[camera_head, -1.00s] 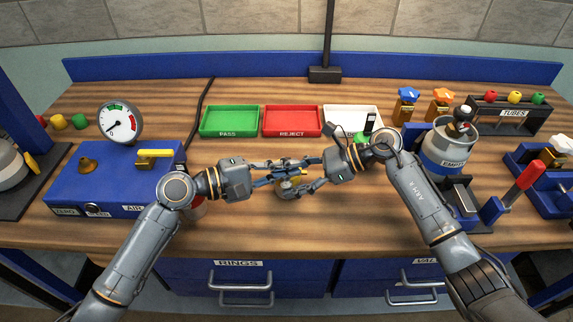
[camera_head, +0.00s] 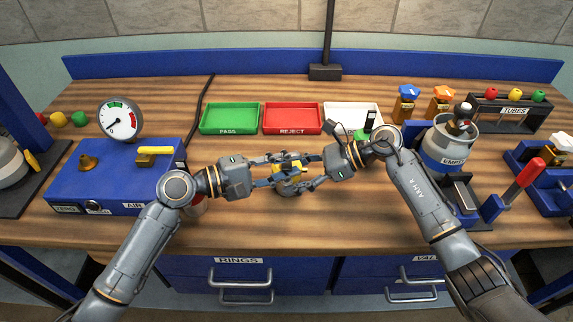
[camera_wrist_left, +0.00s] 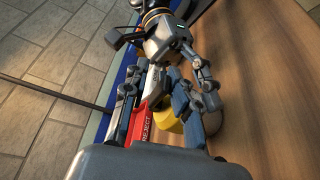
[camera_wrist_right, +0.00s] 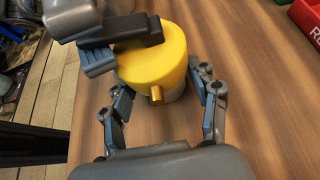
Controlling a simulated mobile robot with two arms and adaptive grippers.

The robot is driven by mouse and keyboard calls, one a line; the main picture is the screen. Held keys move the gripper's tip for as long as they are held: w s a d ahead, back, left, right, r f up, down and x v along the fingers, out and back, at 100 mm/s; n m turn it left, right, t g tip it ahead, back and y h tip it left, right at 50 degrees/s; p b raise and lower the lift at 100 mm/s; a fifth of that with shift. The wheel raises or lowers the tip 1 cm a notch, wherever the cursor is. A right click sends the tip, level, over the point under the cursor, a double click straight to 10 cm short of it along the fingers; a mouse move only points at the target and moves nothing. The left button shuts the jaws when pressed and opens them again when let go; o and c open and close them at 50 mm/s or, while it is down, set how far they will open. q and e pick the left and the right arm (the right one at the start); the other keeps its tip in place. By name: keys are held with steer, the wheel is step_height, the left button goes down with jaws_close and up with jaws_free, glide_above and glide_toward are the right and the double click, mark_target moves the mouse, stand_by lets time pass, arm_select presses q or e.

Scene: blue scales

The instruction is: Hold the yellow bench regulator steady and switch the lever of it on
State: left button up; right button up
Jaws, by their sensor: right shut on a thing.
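The yellow bench regulator (camera_head: 290,167) stands on the bench between my two grippers, partly hidden by their fingers. In the right wrist view its yellow upper body (camera_wrist_right: 155,62) sits on a grey lower part, with a short yellow stub facing the camera. My right gripper (camera_head: 307,171) is shut on the regulator, one finger on each side. My left gripper (camera_head: 274,170) comes in from the opposite side. Its fingers are spread in the left wrist view (camera_wrist_left: 158,105), with some yellow between them.
Green (camera_head: 229,119), red (camera_head: 292,119) and white (camera_head: 350,118) trays lie behind the grippers. A blue gauge box (camera_head: 112,180) stands left. A grey EMPTY canister (camera_head: 447,150) and a red-handled blue fixture (camera_head: 497,205) are right. Bare wood lies in front.

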arm_select(q)
steer(key=v, duration=0.8)
arm_select(e)
steer(key=shift+f, duration=0.1)
steer(key=o, duration=0.9)
steer(key=shift+d, duration=0.1)
